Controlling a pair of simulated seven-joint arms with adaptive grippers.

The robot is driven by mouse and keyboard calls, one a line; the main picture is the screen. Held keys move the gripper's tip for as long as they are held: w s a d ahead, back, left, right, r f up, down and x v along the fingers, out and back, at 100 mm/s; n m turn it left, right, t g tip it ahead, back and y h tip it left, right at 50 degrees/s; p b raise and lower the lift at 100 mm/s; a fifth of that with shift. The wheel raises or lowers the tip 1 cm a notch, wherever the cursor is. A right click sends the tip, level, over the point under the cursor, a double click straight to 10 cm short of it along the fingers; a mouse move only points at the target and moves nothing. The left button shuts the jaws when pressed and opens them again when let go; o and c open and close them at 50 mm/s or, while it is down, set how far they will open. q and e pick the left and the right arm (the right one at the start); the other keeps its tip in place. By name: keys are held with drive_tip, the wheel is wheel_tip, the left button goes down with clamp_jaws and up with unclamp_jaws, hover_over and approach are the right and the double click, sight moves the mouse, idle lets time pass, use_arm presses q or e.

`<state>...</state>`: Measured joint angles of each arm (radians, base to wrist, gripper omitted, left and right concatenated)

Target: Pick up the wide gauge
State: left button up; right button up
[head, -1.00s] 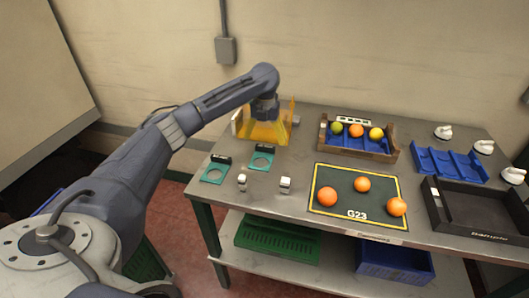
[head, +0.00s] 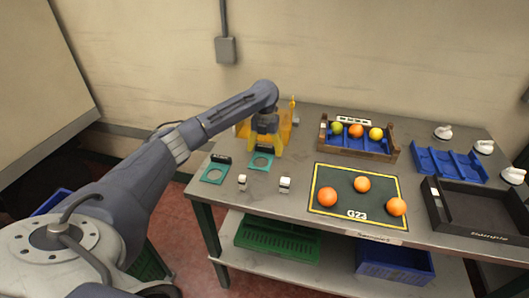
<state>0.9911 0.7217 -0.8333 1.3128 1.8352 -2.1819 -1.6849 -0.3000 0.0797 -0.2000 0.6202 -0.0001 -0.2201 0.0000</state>
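Two teal gauges with round holes and black labelled handles lie flat at the left of the table. One gauge (head: 214,175) is nearer the left edge. The other gauge (head: 261,163) lies to its right and a little farther back. I cannot tell surely from their holes which is the wide one. My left gripper (head: 265,148), with yellow fingers, points down over the handle end of the right-hand gauge. Its fingers look apart, with nothing seen between them; contact with the gauge cannot be told. My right gripper is out of view.
A yellow holder (head: 288,122) stands behind my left gripper. Two small white-topped items (head: 285,184) (head: 242,182) stand in front of the gauges. A dark mat (head: 336,207) with three oranges, a wooden-ended fruit crate (head: 358,151), a blue tray (head: 449,163) and a black tray (head: 478,208) fill the right.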

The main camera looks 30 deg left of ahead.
use_arm(q)
drive_tip(key=c, duration=0.9)
drive_tip(key=shift+o, duration=0.2)
drive_tip(key=shift+r, duration=0.15)
